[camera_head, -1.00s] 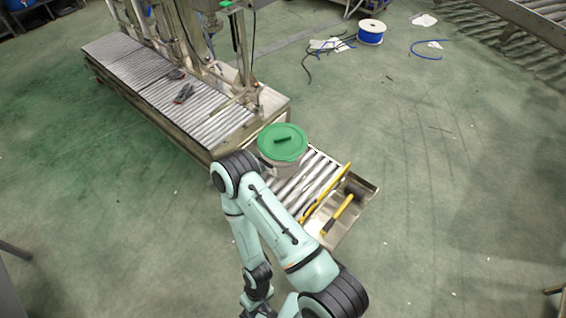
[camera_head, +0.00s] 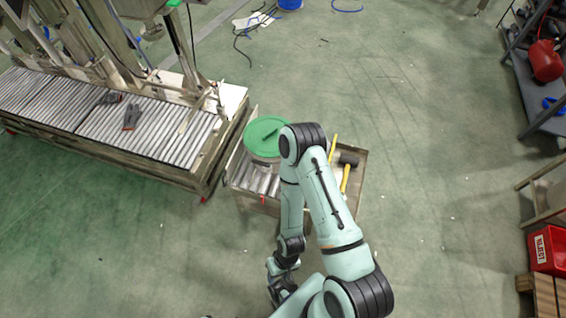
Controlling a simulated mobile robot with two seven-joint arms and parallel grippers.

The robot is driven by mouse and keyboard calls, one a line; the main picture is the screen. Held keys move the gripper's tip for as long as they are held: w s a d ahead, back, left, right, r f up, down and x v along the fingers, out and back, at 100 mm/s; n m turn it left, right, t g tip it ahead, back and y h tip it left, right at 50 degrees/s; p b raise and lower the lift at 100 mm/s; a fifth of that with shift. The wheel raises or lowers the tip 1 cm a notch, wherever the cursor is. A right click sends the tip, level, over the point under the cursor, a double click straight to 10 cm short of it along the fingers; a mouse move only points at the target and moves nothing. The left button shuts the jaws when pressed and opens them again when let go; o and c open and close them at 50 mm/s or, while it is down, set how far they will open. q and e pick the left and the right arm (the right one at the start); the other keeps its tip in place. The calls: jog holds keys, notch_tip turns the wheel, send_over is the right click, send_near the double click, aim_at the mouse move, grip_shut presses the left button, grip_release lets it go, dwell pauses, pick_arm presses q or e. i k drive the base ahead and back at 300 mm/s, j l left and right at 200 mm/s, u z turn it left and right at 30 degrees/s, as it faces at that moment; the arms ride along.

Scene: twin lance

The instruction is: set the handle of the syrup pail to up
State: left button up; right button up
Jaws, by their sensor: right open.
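The syrup pail, with a round green lid (camera_head: 262,137), stands upright on the short roller section (camera_head: 257,178). A dark green raised bar lies across its lid. I cannot make out the pail's carrying handle; my right arm's elbow covers the pail's right side. My right gripper (camera_head: 277,294) is low in the picture, below the roller section and apart from the pail. It is open and looks empty, though small and partly unclear. My left gripper is out of view.
Beside the rollers is a metal tray (camera_head: 358,178) with a yellow-handled mallet (camera_head: 347,168). A long roller conveyor (camera_head: 60,105) with dark gloves (camera_head: 131,116) on it fills the left. A shelf and a red crate (camera_head: 551,248) stand at right. Open green floor lies between.

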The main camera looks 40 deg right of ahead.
aim_at(255, 162)
jog(key=i+j+z, duration=0.1)
jog(key=i+z, duration=0.15)
jog(key=z, duration=0.2)
jog(key=i+j+z, duration=0.15)
jog(key=z, duration=0.35)
jog(key=i+j+z, duration=0.2)
jog(key=z, duration=0.25)
jog(key=i+j+z, duration=0.15)
jog(key=j+z, duration=0.15)
jog(key=i+j+z, duration=0.15)
jog(key=j+z, duration=0.2)
